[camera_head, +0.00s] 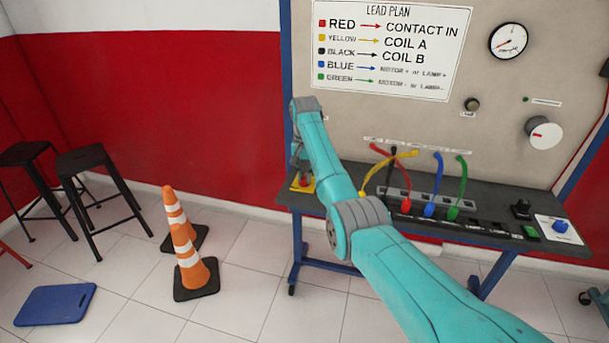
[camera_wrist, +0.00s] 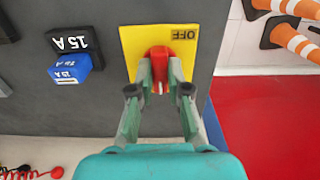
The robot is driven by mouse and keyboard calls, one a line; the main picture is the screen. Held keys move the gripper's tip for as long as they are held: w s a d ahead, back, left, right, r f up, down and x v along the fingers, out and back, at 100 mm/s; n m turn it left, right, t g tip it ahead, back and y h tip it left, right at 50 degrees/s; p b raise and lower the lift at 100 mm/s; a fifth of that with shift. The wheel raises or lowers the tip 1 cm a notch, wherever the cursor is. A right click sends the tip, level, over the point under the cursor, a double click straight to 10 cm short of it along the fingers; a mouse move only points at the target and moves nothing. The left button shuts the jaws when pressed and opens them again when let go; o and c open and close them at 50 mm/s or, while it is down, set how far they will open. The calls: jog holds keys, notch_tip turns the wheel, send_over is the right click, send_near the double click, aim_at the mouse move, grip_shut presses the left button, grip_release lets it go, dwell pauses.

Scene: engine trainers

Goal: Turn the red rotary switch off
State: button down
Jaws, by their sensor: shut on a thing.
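The red rotary switch (camera_wrist: 160,60) sits on a yellow plate (camera_wrist: 130,40) with an "OFF" label (camera_wrist: 184,35), which reads upside down in the wrist view. A white mark on the knob points toward my gripper's side, not at the label. My gripper (camera_wrist: 160,75) is shut on the red knob, one finger on each side. In the head view the yellow plate (camera_head: 294,187) shows at the left end of the dark bench (camera_head: 480,200), and my arm hides part of it.
Black 15A (camera_wrist: 73,40) and blue (camera_wrist: 70,70) blocks lie beside the yellow plate. Coloured leads (camera_head: 412,160) plug into the bench right of my arm. Orange cones (camera_head: 187,262), black stools (camera_head: 95,160) and a blue mat (camera_head: 55,305) stand or lie on the floor at left.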

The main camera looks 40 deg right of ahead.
jog(key=shift+n, duration=0.3)
jog(key=n, duration=0.3)
jog(key=shift+n, duration=0.3)
jog(key=n, duration=0.4)
jog(key=shift+n, duration=0.3)
jog(key=n, duration=0.9)
jog(key=c, duration=1.1)
grip_release()
